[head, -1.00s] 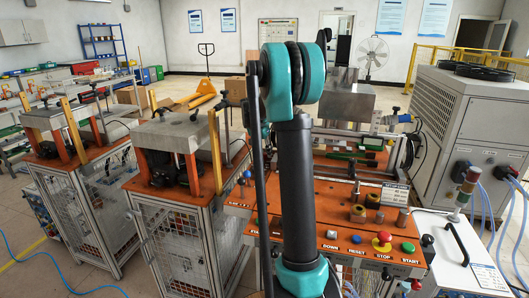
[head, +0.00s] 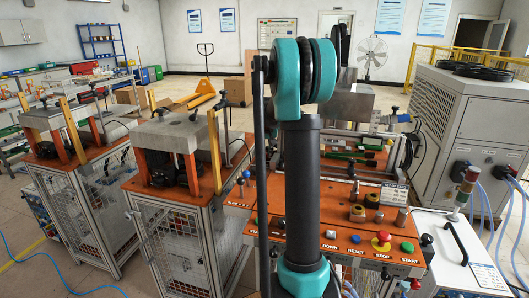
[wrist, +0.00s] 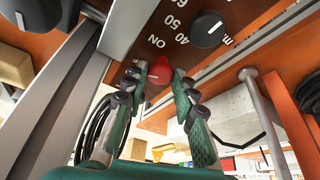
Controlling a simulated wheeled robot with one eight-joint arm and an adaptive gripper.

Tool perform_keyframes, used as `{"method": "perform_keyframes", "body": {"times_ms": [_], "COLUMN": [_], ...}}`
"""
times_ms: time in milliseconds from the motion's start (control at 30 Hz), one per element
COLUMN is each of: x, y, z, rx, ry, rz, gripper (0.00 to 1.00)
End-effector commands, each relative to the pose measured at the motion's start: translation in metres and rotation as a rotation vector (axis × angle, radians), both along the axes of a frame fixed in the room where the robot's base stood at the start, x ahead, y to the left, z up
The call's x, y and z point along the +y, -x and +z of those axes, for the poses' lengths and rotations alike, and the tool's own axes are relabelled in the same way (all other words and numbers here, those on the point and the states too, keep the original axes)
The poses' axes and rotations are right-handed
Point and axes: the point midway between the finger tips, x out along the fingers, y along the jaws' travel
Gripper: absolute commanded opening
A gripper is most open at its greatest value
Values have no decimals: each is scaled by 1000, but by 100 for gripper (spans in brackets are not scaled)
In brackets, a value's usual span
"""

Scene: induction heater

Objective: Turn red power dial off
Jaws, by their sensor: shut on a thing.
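The red power dial (wrist: 161,71) sits on the brown-orange panel near the top middle of the wrist view, just below the printed word "ON". My gripper (wrist: 160,79) has its two green and grey fingers on either side of the dial, shut on it. The dial's pointer direction is hard to make out. In the head view my arm stands in front of the heater's orange console (head: 350,240) and the gripper is hidden; I cannot pick out the dial there.
A black knob (wrist: 208,30) with a white pointer line and printed numbers sits close to the red dial on the same panel. A grey metal rail (wrist: 62,90) runs along the left of the wrist view. The console top carries a red stop button (head: 383,237).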

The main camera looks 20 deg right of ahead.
Motion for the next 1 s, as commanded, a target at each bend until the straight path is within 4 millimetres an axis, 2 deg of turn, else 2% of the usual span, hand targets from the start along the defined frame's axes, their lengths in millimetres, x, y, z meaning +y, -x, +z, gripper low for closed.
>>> {"method": "perform_keyframes", "body": {"times_ms": [300, 800, 833, 1000], "x": [-1, -1, -1, -1], "y": [0, 0, 0, 0], "z": [0, 0, 0, 0], "rx": [0, 0, 0, 0], "ry": [0, 0, 0, 0], "rz": [117, 138, 138, 138], "gripper": [0, 0, 28, 47]}}
